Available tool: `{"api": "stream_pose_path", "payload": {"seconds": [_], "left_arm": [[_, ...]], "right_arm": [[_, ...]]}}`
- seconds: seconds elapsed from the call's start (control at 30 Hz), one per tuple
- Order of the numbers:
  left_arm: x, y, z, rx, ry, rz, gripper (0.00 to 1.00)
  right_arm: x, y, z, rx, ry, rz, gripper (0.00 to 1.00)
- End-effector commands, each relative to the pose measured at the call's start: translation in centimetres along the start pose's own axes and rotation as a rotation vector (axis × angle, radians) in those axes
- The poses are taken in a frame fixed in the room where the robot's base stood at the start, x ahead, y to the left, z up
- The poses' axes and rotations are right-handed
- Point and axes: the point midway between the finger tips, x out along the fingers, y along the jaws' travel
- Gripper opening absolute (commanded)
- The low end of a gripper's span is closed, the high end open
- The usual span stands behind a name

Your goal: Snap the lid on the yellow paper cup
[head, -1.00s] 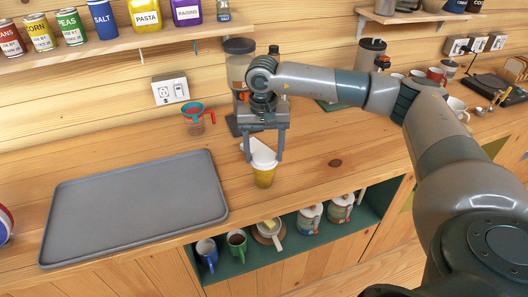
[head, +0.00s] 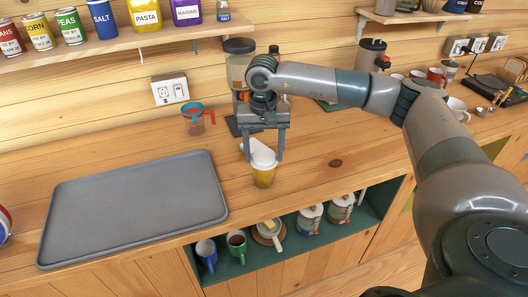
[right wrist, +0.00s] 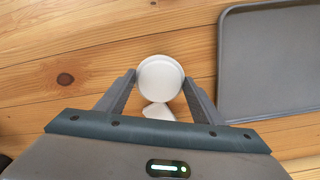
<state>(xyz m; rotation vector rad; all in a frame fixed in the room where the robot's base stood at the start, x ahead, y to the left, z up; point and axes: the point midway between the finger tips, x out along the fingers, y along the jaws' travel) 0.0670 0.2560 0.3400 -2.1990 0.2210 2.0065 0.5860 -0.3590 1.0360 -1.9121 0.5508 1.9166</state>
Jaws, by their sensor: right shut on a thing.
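The yellow paper cup (head: 264,178) stands upright on the wooden counter, close to its front edge. A white lid (head: 263,158) is at the cup's mouth; I cannot tell whether it is seated. In the right wrist view the lid (right wrist: 160,77) is a white disc between the fingertips and hides the cup. My right gripper (head: 263,160) points down over the cup, its fingers shut on the lid from both sides; it also shows in the right wrist view (right wrist: 159,80). A smaller white piece (right wrist: 158,111) shows beside the lid, towards the palm. My left gripper is not in view.
A grey tray (head: 60,215) lies left of the cup. A measuring cup (head: 195,122) with a red handle stands behind, and a jar (head: 240,68) stands near the wall. Mugs (head: 207,252) sit in the open shelf below.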

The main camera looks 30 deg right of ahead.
Motion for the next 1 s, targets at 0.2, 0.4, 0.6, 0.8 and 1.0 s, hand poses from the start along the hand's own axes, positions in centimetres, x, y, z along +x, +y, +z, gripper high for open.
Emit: {"api": "stream_pose_path", "payload": {"seconds": [0.2,0.4,0.6,0.8,1.0], "left_arm": [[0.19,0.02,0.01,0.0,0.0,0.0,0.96],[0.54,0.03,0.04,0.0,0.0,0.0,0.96],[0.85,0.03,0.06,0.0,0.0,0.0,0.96],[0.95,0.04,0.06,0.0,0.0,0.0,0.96],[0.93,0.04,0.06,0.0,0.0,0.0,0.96]], "right_arm": [[0.12,0.0,0.0,0.0,0.0,0.0,0.41],[0.28,-0.01,0.0,0.0,0.0,0.0,0.41],[0.41,0.0,0.0,0.0,0.0,0.0,0.41],[0.42,0.0,0.0,0.0,0.0,0.0,0.41],[0.41,0.0,0.0,0.0,0.0,0.0,0.41]]}}
